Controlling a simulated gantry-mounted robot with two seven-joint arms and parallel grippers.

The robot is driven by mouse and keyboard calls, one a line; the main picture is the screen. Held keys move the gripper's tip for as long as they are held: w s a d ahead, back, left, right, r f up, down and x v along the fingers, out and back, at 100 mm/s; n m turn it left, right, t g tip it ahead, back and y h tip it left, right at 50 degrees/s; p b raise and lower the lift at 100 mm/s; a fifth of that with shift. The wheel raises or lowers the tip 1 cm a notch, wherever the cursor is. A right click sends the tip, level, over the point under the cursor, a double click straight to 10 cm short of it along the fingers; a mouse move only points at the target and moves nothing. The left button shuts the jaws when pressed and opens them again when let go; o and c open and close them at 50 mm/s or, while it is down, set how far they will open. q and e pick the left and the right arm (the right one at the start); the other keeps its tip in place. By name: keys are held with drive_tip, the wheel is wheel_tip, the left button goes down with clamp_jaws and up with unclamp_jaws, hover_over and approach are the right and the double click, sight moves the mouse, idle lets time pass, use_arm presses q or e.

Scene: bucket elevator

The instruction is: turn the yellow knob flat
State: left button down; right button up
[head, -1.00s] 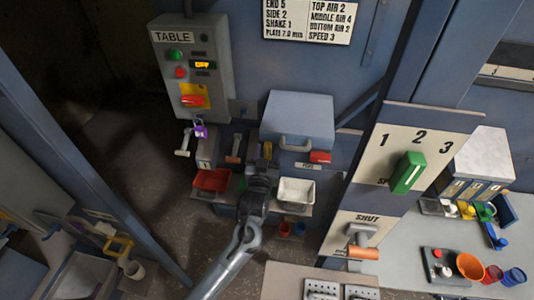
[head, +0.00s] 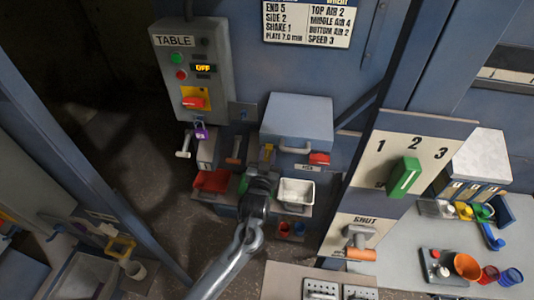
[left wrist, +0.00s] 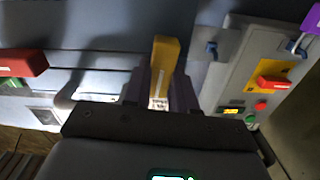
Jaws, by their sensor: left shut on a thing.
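The yellow knob (left wrist: 165,62) stands upright in the left wrist view, its narrow bar between the dark fingers of my left gripper (left wrist: 160,98). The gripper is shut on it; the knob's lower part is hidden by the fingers. In the head view the yellow knob (head: 268,152) shows as a small patch just beyond my left gripper (head: 266,166), below the blue-grey box. My right gripper is not in view.
A red bin (head: 211,180) and a white bin (head: 296,191) flank my left wrist. The TABLE control box (head: 192,67) stands at upper left, with a purple padlock (head: 201,131) below it.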

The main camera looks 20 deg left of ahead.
use_arm(q)
drive_tip(key=m+p, duration=0.3)
drive_tip(key=shift+r, duration=0.2)
drive_tip(key=m+p, duration=0.1)
drive_tip(key=m, duration=0.1)
drive_tip(key=m+p, duration=0.2)
drive_tip(key=m, duration=0.1)
drive_tip(key=shift+d+f+p, duration=0.15)
drive_tip(key=shift+p, duration=0.15)
drive_tip(key=m+p, duration=0.2)
drive_tip(key=m, duration=0.2)
drive_tip(key=shift+f, duration=0.15)
drive_tip(key=shift+d+f+m+p, duration=0.15)
drive_tip(key=shift+m+p, duration=0.45)
drive_tip(key=shift+m, duration=0.5)
drive_tip(key=shift+a+f+m+p, duration=0.1)
drive_tip(key=shift+m+p, duration=0.45)
drive_tip(key=shift+m, duration=0.55)
drive_tip(key=c, duration=0.9)
unclamp_jaws()
drive_tip(key=shift+d, duration=0.1)
